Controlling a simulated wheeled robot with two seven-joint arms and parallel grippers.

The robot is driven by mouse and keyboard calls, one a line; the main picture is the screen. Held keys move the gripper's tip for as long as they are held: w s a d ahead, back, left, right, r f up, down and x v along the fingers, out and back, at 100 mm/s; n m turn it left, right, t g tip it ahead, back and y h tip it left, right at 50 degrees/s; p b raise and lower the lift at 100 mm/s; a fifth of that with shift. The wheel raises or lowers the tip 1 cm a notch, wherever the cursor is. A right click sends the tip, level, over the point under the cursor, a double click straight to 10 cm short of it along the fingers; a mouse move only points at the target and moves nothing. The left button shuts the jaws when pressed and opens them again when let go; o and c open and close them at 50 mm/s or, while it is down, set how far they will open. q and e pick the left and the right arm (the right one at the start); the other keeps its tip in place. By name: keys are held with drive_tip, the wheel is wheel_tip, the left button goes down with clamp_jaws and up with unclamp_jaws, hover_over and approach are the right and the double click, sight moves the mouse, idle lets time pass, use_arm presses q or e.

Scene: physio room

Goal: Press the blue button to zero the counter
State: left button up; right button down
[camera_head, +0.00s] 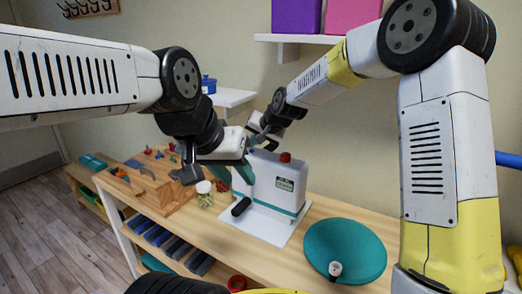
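A white counter device (276,186) stands on a white base plate (256,226) on the wooden bench.
A teal dish (345,246) with a small white-capped item (335,268) lies right of the device. Blue rolls (172,245) fill the shelf below. A blue pot (208,84) is on a back shelf.

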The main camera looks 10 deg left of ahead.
sight(254, 154)
drive_tip(key=shift+f, duration=0.7)
idle(0.8)
drive_tip(key=shift+r, duration=0.95)
wheel_tip(254, 154, up, 5)
idle(0.4)
drive_tip(key=shift+d, duration=0.1)
idle(0.4)
